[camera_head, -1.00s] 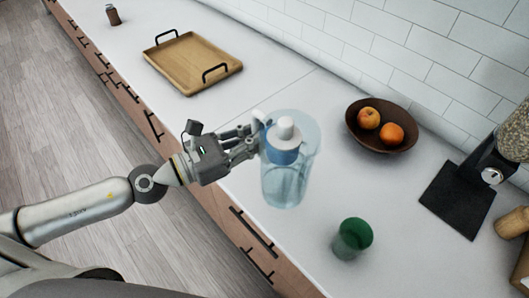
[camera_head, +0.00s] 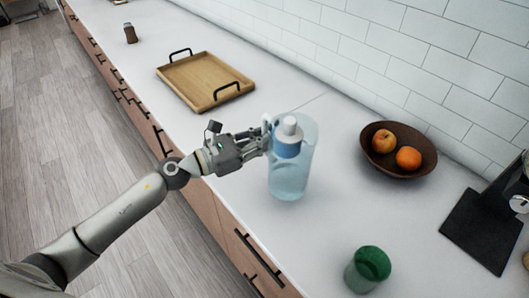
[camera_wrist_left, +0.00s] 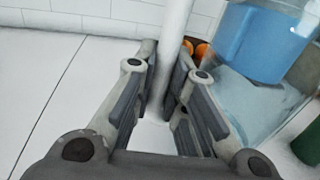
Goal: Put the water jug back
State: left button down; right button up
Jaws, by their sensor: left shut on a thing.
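The water jug (camera_head: 289,178) is clear and bluish, with a blue collar and a white cap. It is upright at the counter's middle in the head view; whether its base touches the counter is hard to tell. My left gripper (camera_head: 266,138) is shut on the jug's handle at its left side. In the left wrist view, a pale handle bar (camera_wrist_left: 174,45) runs between the fingers, with the jug's body (camera_wrist_left: 245,100) to the right. My right gripper is not in view.
A wooden tray (camera_head: 190,86) with black handles lies behind left. A brown fruit bowl (camera_head: 399,168) stands right of the jug, and a green cup (camera_head: 368,268) in front right. A dark appliance base (camera_head: 480,232) stands at the far right. A tiled wall backs the white counter.

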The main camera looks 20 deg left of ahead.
pick_arm(q)
jog(key=f, duration=0.2)
jog(key=w+f, duration=0.1)
jog(key=f, duration=0.1)
jog(key=shift+w+a, duration=0.1)
jog(key=shift+f, duration=0.15)
jog(key=c, duration=1.9)
grip_release()
jog(key=shift+f, duration=0.15)
jog(key=o, duration=0.4)
